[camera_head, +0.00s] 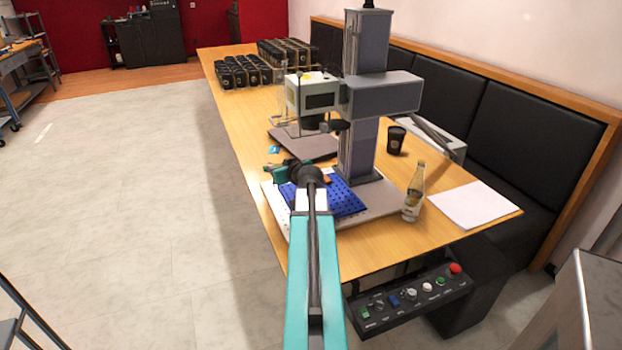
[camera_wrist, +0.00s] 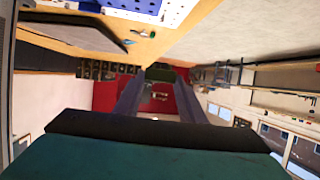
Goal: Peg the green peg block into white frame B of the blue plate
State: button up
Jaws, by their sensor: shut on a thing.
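The blue plate (camera_head: 345,203) with rows of holes lies on the grey base of the laser marker, partly hidden by my arm. Its edge also shows at the top of the wrist view (camera_wrist: 177,13), with white frame pieces (camera_wrist: 143,6) beside it; I cannot tell which is frame B. My gripper (camera_head: 272,171) is at the table's left edge, left of the plate. In the wrist view, my gripper (camera_wrist: 160,82) is shut on a dark green block (camera_wrist: 160,74), apart from the plate. The block's pegs cannot be made out.
The laser marker's column (camera_head: 360,150) and head (camera_head: 315,94) stand just behind the plate. A bottle (camera_head: 413,192), a black cup (camera_head: 396,140) and white paper (camera_head: 475,205) are to the right. Black cups (camera_head: 243,72) stand at the far end. A control panel (camera_head: 410,300) is below.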

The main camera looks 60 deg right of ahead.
jog(key=s+d+f+m+h+b, duration=0.1)
jog(key=s+d+f, duration=0.2)
jog(key=s+d, duration=0.4)
jog(key=shift+s+d+g, duration=0.2)
jog(key=shift+s+g, duration=0.1)
jog(key=shift+s, duration=0.75)
jog(key=shift+f, duration=0.35)
jog(key=shift+f+b, duration=0.8)
jog(key=shift+f, duration=1.25)
jog(key=shift+f+b, duration=0.75)
jog(key=shift+b, duration=0.3)
jog(key=shift+s+b, duration=0.15)
jog(key=shift+b, duration=0.5)
jog(key=shift+f+b, duration=0.65)
jog(key=shift+b, duration=0.3)
